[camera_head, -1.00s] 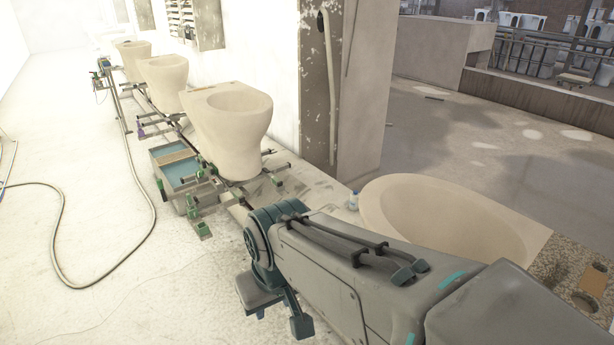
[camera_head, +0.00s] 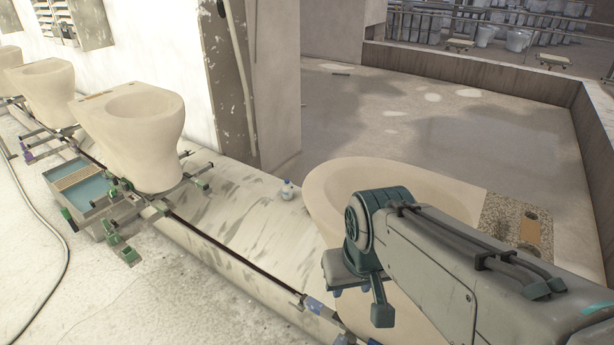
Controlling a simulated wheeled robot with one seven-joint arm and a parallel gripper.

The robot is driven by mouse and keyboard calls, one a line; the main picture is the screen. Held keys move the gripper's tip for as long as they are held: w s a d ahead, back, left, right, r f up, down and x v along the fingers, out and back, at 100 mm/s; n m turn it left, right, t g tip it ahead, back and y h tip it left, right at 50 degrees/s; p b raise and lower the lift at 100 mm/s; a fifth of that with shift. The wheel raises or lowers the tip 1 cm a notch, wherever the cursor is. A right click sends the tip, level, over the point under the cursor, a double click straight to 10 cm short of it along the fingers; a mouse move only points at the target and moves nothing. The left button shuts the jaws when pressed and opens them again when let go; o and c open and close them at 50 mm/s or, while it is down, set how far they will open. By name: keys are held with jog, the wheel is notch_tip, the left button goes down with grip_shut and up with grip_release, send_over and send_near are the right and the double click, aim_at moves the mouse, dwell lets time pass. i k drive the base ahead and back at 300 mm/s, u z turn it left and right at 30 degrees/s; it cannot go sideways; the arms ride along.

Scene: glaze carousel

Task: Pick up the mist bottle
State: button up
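A small white bottle with blue on it (camera_head: 287,190), which looks like the mist bottle, stands upright on the pale streaked ledge (camera_head: 235,215), just left of the large cream basin (camera_head: 330,190). My gripper (camera_head: 360,295) hangs at the end of my arm in front of the basin, to the right of the bottle and nearer the camera. It is apart from the bottle. The gripper is partly hidden by its own links, and its finger opening is unclear.
Cream toilet bowls (camera_head: 132,125) stand in a row on the left on rail fixtures with green clamps. A tray of blue liquid (camera_head: 85,188) sits below them. A worn pillar (camera_head: 250,80) rises behind the ledge. A speckled slab (camera_head: 515,225) lies right of the basin.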

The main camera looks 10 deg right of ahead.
aim_at(287, 194)
jog(key=u, duration=0.4)
jog(key=k, duration=0.95)
jog(key=u, duration=1.05)
jog(key=i, duration=1.7)
jog(key=z, duration=0.45)
jog(key=i, duration=1.4)
jog(key=z, duration=1.75)
jog(key=i, duration=0.9)
jog(key=z, duration=0.75)
